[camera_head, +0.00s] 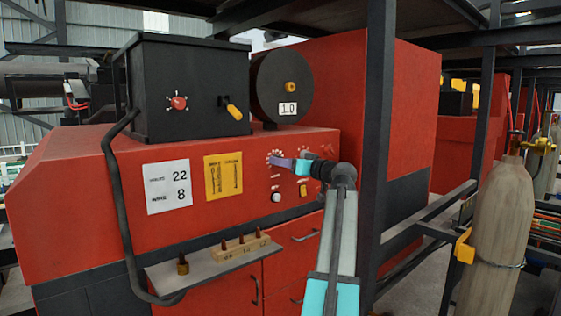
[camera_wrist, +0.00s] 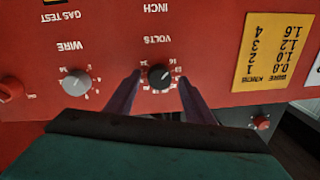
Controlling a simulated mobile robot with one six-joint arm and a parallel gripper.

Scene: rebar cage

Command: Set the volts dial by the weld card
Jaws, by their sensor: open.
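The white weld card (camera_head: 168,187) on the red machine's front reads volts 22 and wire 8. The volts dial (camera_wrist: 159,78) is a dark round knob with a numbered scale, upside down in the wrist view. My gripper (camera_wrist: 160,75) is open, with one purple finger on each side of this knob. I cannot tell whether the fingers touch it. In the head view my gripper (camera_head: 275,162) is at the panel and hides the knob; some scale marks show. The knob's setting is too small to read surely.
The grey wire dial (camera_wrist: 76,82) sits beside the volts dial. A yellow wire chart (camera_head: 223,175) is right of the weld card. Below is a shelf (camera_head: 205,262) with a wooden block. A dark post (camera_head: 377,130) and gas cylinder (camera_head: 497,230) stand right of my arm.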

